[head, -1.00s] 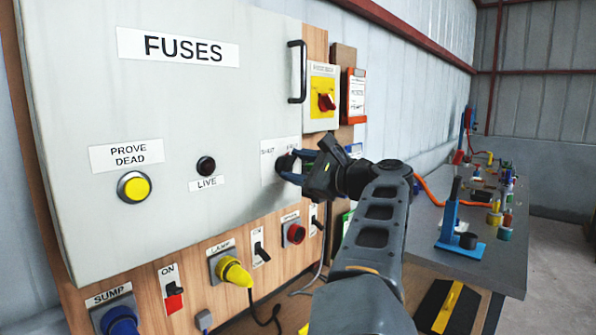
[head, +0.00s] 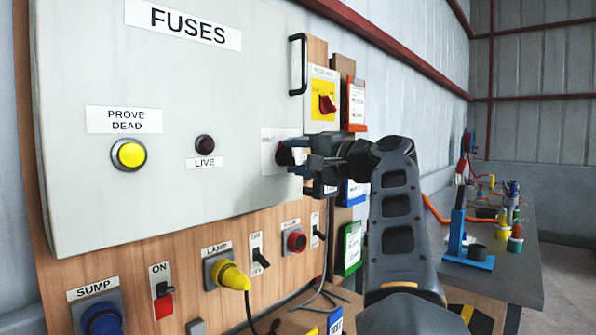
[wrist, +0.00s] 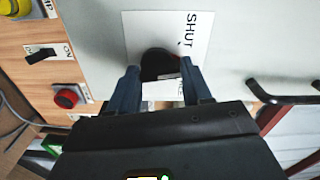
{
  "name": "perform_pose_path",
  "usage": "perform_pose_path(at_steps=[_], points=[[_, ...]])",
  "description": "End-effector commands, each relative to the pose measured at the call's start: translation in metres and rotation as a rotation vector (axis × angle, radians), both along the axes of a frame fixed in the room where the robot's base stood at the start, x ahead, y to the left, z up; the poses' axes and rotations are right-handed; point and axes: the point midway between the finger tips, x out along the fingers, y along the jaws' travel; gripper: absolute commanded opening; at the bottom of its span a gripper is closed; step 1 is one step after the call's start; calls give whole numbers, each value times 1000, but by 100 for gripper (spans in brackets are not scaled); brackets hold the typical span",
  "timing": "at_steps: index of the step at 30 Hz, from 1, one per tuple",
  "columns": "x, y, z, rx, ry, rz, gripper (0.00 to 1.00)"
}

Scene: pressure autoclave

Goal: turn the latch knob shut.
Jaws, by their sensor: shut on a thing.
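The black latch knob (head: 285,155) sits on a white label plate (head: 268,138) at the right side of the grey fuse cabinet door (head: 90,190). In the wrist view the knob (wrist: 157,64) lies between the two blue fingers, and the plate reads "SHUT", with other lettering partly hidden. My gripper (wrist: 158,78) is shut on the knob. In the head view my gripper (head: 296,158) reaches the knob from the right and hides part of it. The door looks flat against its cabinet.
A black door handle (head: 299,65) stands out above the knob. A red rotary switch (head: 327,103) on a yellow plate is to its right. Below are toggle switches, a red button (head: 296,241) and a yellow lamp plug (head: 232,277). A cluttered bench (head: 500,270) is at right.

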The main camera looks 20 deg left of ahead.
Motion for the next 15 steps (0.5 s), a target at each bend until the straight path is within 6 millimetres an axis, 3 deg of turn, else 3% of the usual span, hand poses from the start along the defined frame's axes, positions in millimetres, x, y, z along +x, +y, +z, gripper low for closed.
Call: perform_pose_path(at_steps=[1, 15], points=[[0, 0, -7, -22, -40, 1, 18], [-1, 1, -7, -180, -397, 2, 18]])
